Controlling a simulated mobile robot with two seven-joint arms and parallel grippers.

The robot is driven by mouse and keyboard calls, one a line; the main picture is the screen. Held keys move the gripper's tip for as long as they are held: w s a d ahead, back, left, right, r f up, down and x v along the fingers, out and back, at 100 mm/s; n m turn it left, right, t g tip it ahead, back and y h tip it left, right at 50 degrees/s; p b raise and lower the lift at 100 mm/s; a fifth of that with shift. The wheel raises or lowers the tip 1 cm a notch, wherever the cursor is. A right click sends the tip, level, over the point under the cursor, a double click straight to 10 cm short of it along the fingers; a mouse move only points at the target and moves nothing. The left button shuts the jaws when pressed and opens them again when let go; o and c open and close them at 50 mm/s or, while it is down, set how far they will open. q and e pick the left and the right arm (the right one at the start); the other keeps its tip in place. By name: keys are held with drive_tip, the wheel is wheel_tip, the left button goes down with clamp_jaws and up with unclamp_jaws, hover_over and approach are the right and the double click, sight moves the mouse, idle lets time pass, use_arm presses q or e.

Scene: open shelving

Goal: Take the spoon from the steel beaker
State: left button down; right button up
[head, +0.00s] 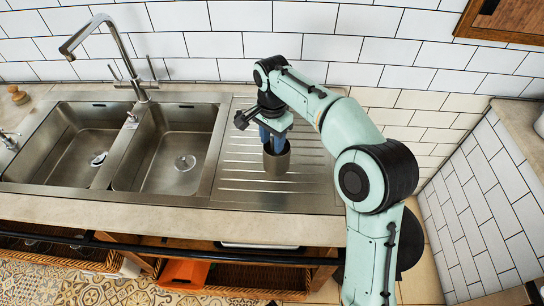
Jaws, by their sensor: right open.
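The steel beaker (277,164) stands upright on the ribbed drainboard, right of the sinks. My right gripper (272,143) is directly above it, pointing down, with its bluish fingertips at the beaker's mouth. The gripper is open. I cannot make out the spoon; the fingers and wrist cover the beaker's opening. Whether the fingers touch the beaker or reach inside it, I cannot tell. My left gripper is not in view.
Two sink basins (180,150) and a tall faucet (107,45) lie to the left. A tiled wall (345,48) rises behind. The drainboard (312,185) around the beaker is clear. Below the counter are wicker baskets (236,280) and an orange item (183,273).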

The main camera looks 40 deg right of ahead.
clamp_jaws()
drive_tip(key=shift+r, duration=0.15)
